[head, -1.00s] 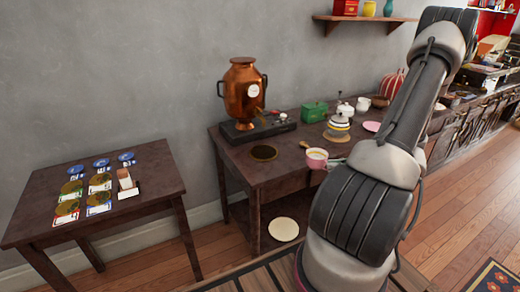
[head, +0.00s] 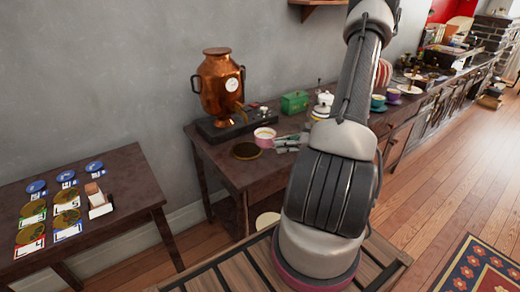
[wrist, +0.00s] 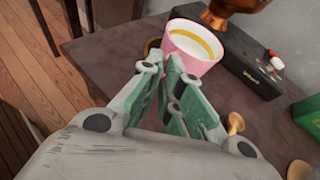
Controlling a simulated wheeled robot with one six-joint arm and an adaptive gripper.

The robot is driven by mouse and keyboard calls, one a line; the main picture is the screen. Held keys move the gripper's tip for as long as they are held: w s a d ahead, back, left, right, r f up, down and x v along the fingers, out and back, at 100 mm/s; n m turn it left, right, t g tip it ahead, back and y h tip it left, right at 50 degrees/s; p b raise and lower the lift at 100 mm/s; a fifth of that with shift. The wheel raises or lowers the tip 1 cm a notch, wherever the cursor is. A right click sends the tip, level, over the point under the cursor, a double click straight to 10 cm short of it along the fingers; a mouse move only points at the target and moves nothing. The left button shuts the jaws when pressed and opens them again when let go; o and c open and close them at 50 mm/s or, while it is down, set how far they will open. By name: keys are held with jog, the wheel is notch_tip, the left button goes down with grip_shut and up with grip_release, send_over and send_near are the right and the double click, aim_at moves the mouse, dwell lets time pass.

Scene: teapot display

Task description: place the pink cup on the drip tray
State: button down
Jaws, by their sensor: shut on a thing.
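The pink cup (head: 264,143), white inside with a yellow band, is at the far end of my gripper (head: 282,143), above or on the dark wooden table. In the wrist view my gripper (wrist: 176,68) has its green-lined fingers closed at the near side of the cup (wrist: 190,70); the exact grip point is small. The drip tray (head: 246,151) looks to be the dark round disc with a brass rim, just left of the cup. In the wrist view the cup partly hides its rim (wrist: 152,47). I cannot tell whether the cup touches the table.
A copper urn (head: 220,82) on a black base (head: 222,129) stands close behind the cup, its tap (head: 240,106) toward it. A green box (head: 295,102) and a white kettle (head: 322,98) stand to the right. A wooden spoon (wrist: 235,123) lies near my gripper.

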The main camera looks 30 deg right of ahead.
aim_at(266, 141)
jog(key=w+a, duration=0.1)
jog(key=w, duration=0.1)
jog(key=w+a, duration=0.3)
jog(key=w, duration=0.1)
jog(key=shift+w+a, duration=0.25)
jog(key=shift+a, duration=0.05)
jog(key=shift+f, duration=1.75)
jog(key=c, duration=1.6)
grip_release()
jog(key=shift+f, duration=0.1)
